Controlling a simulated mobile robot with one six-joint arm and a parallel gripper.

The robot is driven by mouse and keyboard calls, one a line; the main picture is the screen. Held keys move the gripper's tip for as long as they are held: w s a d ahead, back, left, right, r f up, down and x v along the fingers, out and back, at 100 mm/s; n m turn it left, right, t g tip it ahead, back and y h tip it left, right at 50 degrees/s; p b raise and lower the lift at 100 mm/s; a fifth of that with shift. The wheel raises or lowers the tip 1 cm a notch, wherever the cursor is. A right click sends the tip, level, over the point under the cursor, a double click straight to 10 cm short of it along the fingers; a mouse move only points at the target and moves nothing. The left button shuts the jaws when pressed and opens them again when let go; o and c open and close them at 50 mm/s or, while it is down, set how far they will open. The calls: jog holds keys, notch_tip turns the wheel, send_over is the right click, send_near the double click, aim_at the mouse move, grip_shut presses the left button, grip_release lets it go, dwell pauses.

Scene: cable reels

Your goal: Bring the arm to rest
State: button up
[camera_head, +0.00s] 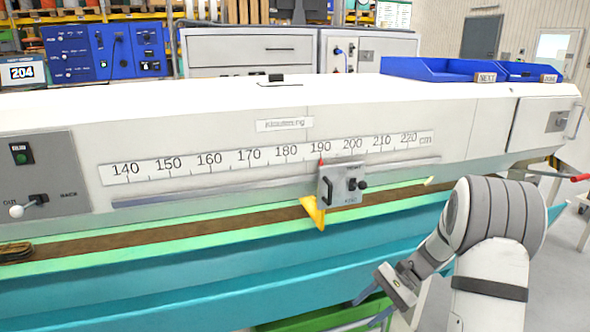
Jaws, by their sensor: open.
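My gripper (374,304) is at the lower right, in front of the teal lower side of the machine (150,290). Its fingers point down and to the left, spread apart with nothing seen between them. My arm rises from the bottom right and bends back down to it. The gripper is below and to the right of the grey slider block (345,185) on the length scale (265,160). The slider's red pointer stands near 190, and a yellow stop (314,212) hangs below it.
A green bin (300,325) is under the gripper at the bottom edge, partly cut off. Blue trays (430,70) stand on the machine's top right. A lever with a white knob (17,211) is at the left. A red-tipped handle (578,178) sticks out at the right.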

jog(key=s+a+r+n+t+h+p, duration=0.1)
jog(key=s+r+n+h+p, duration=0.2)
jog(key=s+r+p, duration=0.3)
jog(key=s+a+r+n+t+h+p, duration=0.1)
jog(key=s+r+p, duration=0.5)
jog(key=r, duration=0.9)
jog(key=s+a+r+n+t+h+p, duration=0.1)
jog(key=s+r+n+t+h+p, duration=0.2)
jog(key=s+r+n+h+p, duration=0.2)
jog(key=s+r+p, duration=0.1)
jog(key=s+r, duration=0.2)
jog(key=r, duration=0.2)
jog(key=shift+s+r+n+h, duration=0.2)
jog(key=shift+r+n+h, duration=0.1)
jog(key=shift+n, duration=0.1)
